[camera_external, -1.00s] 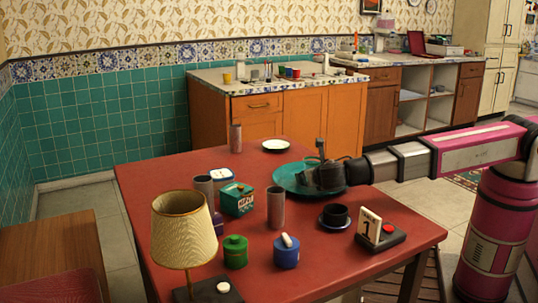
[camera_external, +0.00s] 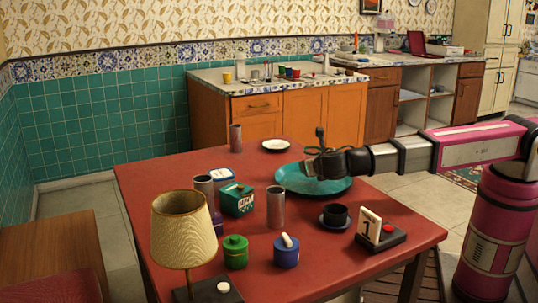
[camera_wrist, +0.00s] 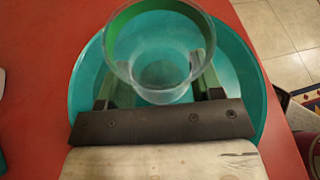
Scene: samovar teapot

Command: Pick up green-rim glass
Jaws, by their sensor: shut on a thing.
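The green-rim glass (camera_wrist: 161,84) is clear, with a green band around its rim. In the wrist view it stands between the two fingers of my gripper (camera_wrist: 158,90), which is shut on it. Below it is a round teal tray (camera_wrist: 242,75). In the external view my gripper (camera_external: 312,166) is over the teal tray (camera_external: 290,185) on the red table. The glass is hard to make out there. The gripper looks a little above the tray.
The red table (camera_external: 180,160) also holds a black cup on a saucer (camera_external: 335,216), a number card stand (camera_external: 369,226), grey cylinders (camera_external: 275,208), blue and green jars (camera_external: 286,252), a green box (camera_external: 237,200), a lamp (camera_external: 184,230) and a white plate (camera_external: 275,145).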

